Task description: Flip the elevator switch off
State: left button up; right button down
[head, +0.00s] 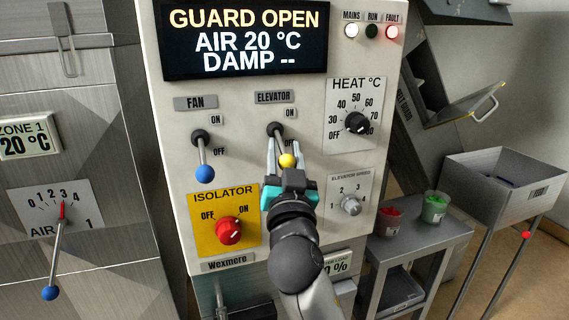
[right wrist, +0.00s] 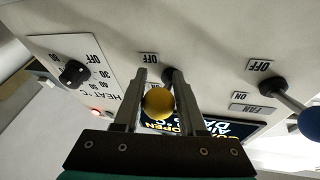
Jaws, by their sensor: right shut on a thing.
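The elevator switch (head: 276,130) is a black-based lever with a yellow ball knob (head: 287,161), under the ELEVATOR and ON labels on the beige panel. Its lever slopes downward and slightly right from the pivot, with the knob at the lower, OFF end. My right gripper (head: 286,158) reaches up from below and is shut on the knob, one finger on each side. The yellow knob also shows between the fingers in the right wrist view (right wrist: 157,101). The OFF label beside the lever is partly hidden. My left gripper is not in view.
The fan lever (head: 205,173) with its blue ball hangs down to the left. A red isolator knob (head: 229,232), the heat dial (head: 356,123) and the elevator speed knob (head: 350,205) are close by. The display (head: 246,40) reads GUARD OPEN. A grey side table (head: 440,235) holds two cups.

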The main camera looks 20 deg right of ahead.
jog(key=shift+s+d+r, duration=0.1)
jog(key=shift+d+r, duration=0.05)
jog(key=shift+r, duration=0.25)
jog(key=c, duration=0.5)
grip_release()
jog(key=shift+f, duration=0.15)
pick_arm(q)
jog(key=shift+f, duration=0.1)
pick_arm(e)
jog(key=shift+f, duration=0.2)
